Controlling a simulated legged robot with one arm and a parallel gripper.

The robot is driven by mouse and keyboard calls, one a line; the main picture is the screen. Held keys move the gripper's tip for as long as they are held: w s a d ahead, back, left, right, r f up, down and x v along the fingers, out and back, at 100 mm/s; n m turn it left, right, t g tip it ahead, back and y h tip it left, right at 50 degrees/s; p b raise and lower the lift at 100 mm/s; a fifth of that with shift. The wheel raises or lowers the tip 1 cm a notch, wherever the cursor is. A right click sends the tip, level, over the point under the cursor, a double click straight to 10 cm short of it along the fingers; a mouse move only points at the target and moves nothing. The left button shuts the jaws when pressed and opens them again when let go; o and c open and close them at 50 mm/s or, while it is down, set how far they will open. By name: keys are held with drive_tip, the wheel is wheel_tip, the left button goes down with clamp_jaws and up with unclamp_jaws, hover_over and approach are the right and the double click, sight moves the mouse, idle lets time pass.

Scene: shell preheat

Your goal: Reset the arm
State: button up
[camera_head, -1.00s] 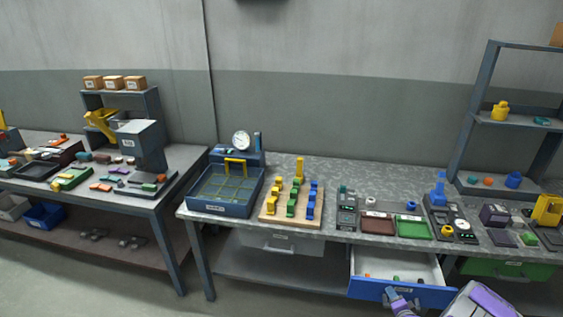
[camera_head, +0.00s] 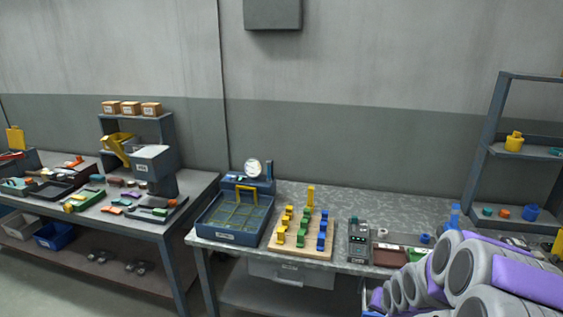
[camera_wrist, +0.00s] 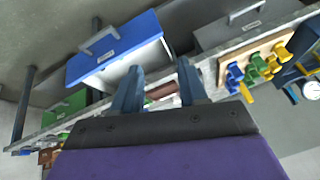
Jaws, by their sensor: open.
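My gripper (camera_wrist: 160,88) is open in the wrist view, with two blue-grey fingers apart and nothing between them. In that view the bench appears turned over, with the blue-fronted open drawer (camera_wrist: 115,48) beyond the fingers at the upper left. In the head view my grey and purple arm is raised at the lower right. It hides the right part of the bench and most of the drawer there. My gripper's fingers do not show clearly in the head view.
The bench holds a blue basket (camera_head: 232,236), a wooden peg board (camera_head: 300,252) with coloured pieces, and a dark device (camera_head: 359,243). A shelf rack (camera_head: 492,150) stands at the right. A second table (camera_head: 185,207) is at the left.

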drive_tip(key=s+a+r+n+g, duration=0.2)
drive_tip(key=s+a+r, duration=0.2)
drive_tip(key=s, duration=0.8)
drive_tip(key=s+a+r+n+g, duration=0.1)
drive_tip(key=s+a+r, duration=0.4)
drive_tip(key=s, duration=0.7)
drive_tip(key=s+a+r+n+g, duration=0.2)
drive_tip(key=s+a+r+g, duration=0.2)
drive_tip(key=s, duration=0.8)
wheel_tip(320, 180, up, 2)
drive_tip(key=shift+a+r+n, duration=0.2)
drive_tip(key=shift+a+n, duration=0.1)
drive_tip(key=shift+a, duration=0.05)
